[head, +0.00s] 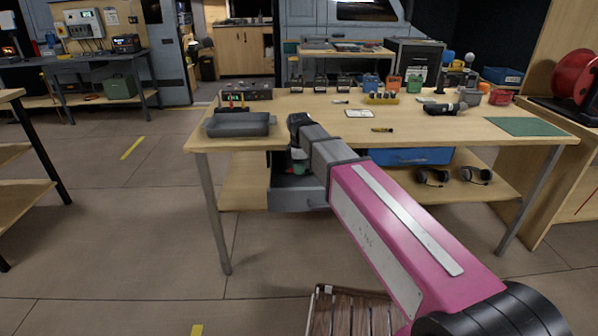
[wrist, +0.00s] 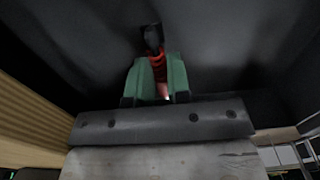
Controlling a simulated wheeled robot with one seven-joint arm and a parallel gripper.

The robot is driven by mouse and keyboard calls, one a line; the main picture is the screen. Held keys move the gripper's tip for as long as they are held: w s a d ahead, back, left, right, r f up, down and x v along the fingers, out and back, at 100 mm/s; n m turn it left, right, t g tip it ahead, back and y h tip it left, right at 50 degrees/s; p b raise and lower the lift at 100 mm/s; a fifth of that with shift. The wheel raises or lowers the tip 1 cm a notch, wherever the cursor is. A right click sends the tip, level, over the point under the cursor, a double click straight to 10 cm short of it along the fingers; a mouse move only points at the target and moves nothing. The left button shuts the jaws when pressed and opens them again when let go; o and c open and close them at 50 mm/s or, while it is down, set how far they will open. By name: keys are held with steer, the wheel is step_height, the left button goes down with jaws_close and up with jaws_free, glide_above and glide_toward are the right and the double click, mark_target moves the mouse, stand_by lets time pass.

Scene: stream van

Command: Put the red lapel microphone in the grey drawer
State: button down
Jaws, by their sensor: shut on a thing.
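The grey drawer (head: 297,197) hangs open under the left part of the workbench in the head view. My gripper (head: 300,168) points down into the drawer's opening, with its green fingers partly hidden by my arm and the drawer front. In the wrist view my gripper (wrist: 157,80) is shut on the red lapel microphone (wrist: 158,66), which has a dark end beyond the fingertips. Dark grey drawer surfaces (wrist: 235,50) surround it. I cannot tell whether the microphone touches the drawer floor.
The workbench top (head: 300,120) lies just above the drawer. A grey tray (head: 238,125) sits on its left end. A blue drawer (head: 410,156) is to the right under the bench. Headphones (head: 432,177) lie on the lower shelf. A wooden slatted thing (head: 350,312) stands on the floor in front.

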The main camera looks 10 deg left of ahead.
steer(key=shift+f, duration=0.8)
steer(key=shift+f, duration=0.15)
steer(key=c, duration=1.1)
jaws_free()
step_height(320, 180, up, 12)
steer(key=shift+r, duration=0.2)
